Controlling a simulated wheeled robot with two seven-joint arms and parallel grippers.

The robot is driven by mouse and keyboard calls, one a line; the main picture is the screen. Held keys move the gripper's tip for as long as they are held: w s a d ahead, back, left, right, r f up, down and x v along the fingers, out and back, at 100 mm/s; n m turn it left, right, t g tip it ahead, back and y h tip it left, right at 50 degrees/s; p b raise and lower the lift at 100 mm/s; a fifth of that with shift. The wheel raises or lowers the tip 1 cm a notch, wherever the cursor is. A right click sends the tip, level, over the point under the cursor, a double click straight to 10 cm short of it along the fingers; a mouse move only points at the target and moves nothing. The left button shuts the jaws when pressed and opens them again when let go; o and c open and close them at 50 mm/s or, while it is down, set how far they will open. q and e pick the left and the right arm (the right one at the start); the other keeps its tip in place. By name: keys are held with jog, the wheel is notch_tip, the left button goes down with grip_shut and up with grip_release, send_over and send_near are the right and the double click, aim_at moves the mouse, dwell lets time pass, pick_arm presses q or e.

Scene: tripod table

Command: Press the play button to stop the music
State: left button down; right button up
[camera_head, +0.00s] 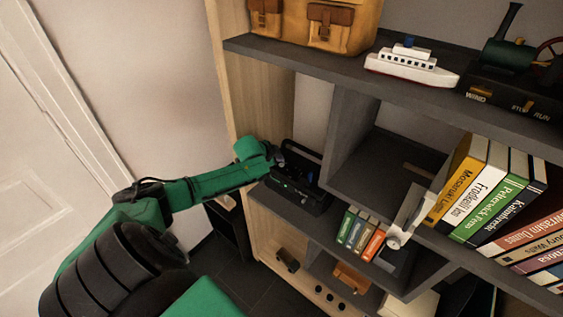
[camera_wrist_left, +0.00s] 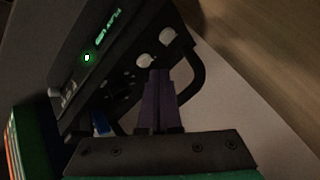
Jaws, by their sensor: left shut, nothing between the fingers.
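The music player is a black box with a carry handle (camera_head: 298,182) on the middle shelf, at the left end. In the left wrist view its dark front (camera_wrist_left: 118,45) fills the top, tilted, with a lit green display, a bright green light, two pale round knobs and small dark buttons. My left gripper (camera_head: 279,157) is at the player's left side in the head view. In the wrist view its shut, empty fingers (camera_wrist_left: 158,74) point at the front, just below the pale knobs. I cannot tell if they touch it. The play button cannot be made out for certain.
Small books (camera_head: 360,232) stand on the same shelf, right of the player. The shelf above (camera_head: 365,87) holds a toy ship (camera_head: 411,64) and a tan bag (camera_head: 325,22). A wooden side panel (camera_head: 262,105) rises close behind the left gripper. Larger books (camera_head: 480,190) stand at right.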

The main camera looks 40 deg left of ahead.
aim_at(279, 167)
pick_arm(q)
jog(key=shift+f, duration=0.15)
jog(key=shift+f, duration=0.25)
jog(key=shift+f+b, duration=0.35)
jog(key=shift+f, duration=0.05)
dwell(0.5)
dwell(0.4)
jog(key=shift+r+p, duration=0.8)
jog(key=shift+p, duration=0.15)
notch_tip(279, 167, up, 5)
jog(key=p, duration=0.5)
